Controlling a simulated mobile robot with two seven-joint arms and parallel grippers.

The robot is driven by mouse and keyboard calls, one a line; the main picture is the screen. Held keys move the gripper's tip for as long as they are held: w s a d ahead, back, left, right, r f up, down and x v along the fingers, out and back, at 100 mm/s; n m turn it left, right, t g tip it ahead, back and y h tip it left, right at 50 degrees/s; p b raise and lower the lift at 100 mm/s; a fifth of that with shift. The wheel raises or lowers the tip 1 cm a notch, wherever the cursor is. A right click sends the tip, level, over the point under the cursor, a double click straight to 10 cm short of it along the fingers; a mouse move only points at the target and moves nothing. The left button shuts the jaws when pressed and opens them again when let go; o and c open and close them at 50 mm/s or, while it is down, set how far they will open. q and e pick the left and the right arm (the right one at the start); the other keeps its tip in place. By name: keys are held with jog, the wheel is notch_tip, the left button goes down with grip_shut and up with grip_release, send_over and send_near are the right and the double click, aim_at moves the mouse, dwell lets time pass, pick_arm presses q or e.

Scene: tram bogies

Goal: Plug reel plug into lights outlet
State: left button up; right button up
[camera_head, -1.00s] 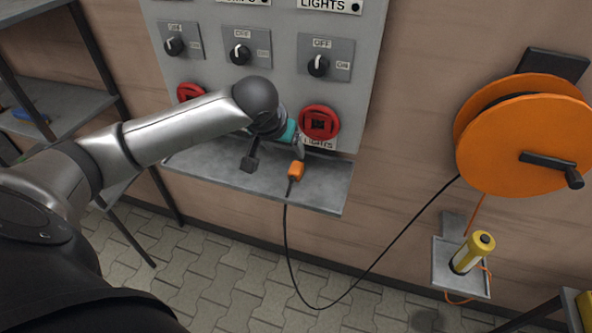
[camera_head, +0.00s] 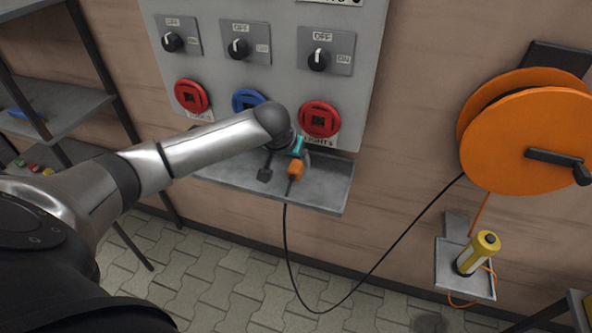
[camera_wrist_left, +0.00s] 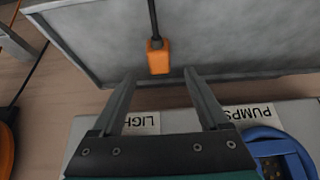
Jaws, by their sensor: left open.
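The orange reel plug (camera_head: 296,169) is on the grey shelf below the panel, its black cable running off the shelf. The red lights outlet (camera_head: 320,119) is on the panel above it, with a LIGHTS label underneath. My left gripper (camera_head: 299,157) is open and empty, close to the plug. In the left wrist view, the plug (camera_wrist_left: 158,57) shows just beyond and between the fingertips of this gripper (camera_wrist_left: 160,74); no contact is visible. The lights outlet is out of that view, but part of its label (camera_wrist_left: 141,122) shows. My right gripper is not in view.
A blue outlet (camera_head: 247,101) and another red outlet (camera_head: 191,97) sit left on the panel, below rotary switches. The shelf (camera_head: 325,184) has a raised edge. The orange cable reel (camera_head: 530,140) hangs at right, above a holder with a yellow lamp (camera_head: 476,252).

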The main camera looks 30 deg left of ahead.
aim_at(296, 166)
pick_arm(q)
jog(key=shift+b+x, duration=0.9)
jog(key=shift+x, duration=1.7)
jog(key=shift+c, duration=0.3)
grip_shut()
